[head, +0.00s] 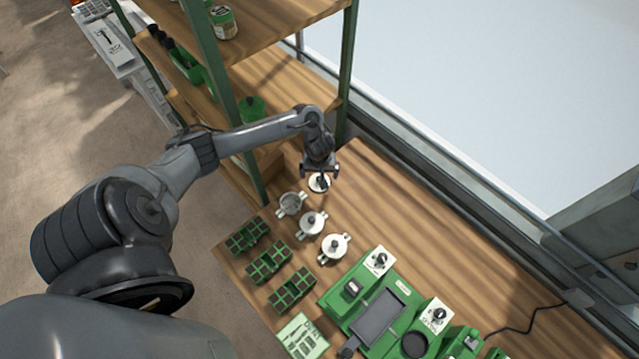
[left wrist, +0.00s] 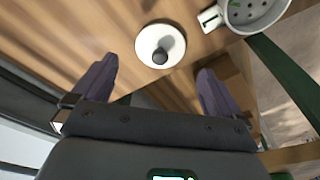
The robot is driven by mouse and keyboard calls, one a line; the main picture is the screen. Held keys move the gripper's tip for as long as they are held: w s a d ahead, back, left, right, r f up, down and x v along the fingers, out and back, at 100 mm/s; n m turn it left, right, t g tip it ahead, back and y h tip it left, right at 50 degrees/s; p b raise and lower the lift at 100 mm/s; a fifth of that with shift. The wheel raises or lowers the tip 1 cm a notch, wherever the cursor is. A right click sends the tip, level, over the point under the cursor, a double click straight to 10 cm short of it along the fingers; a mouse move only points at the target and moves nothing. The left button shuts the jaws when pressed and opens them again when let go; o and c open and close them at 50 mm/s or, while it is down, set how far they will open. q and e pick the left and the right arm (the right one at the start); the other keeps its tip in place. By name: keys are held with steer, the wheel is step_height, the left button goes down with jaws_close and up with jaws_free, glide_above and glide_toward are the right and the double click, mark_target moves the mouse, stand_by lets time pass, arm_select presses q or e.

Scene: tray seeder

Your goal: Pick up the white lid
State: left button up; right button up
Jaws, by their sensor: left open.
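The white lid (head: 318,183) lies on the wooden table, partly hidden under my left gripper in the head view. In the left wrist view the white lid (left wrist: 160,46) is a round disc with a dark knob in its middle. My left gripper (head: 320,174) is above the lid, open and empty. In the left wrist view its two fingers (left wrist: 158,82) stand apart, with the lid ahead of and between them, not touched. My right gripper is not in view.
An open white pot (head: 291,204) stands beside the lid; it also shows in the left wrist view (left wrist: 250,14). Two lidded white pots (head: 312,223) (head: 335,247), green seed trays (head: 268,262) and a green seeder machine (head: 375,310) are nearby. A green shelf post (head: 222,90) stands left of the gripper.

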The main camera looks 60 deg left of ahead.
mark_target(319, 178)
arm_select(q)
steer(key=shift+w+a+f+b, duration=0.1)
steer(key=shift+a+f+b, duration=0.2)
steer(key=shift+f, duration=0.75)
steer(key=shift+w+a+f+b, duration=0.15)
steer(key=shift+f+b, duration=0.15)
steer(key=shift+f, duration=0.8)
steer(key=shift+w+a+f+b, duration=0.1)
steer(key=shift+a+f+b, duration=0.2)
steer(key=shift+f, duration=0.75)
steer(key=shift+c, duration=0.3)
steer(key=c, duration=0.8)
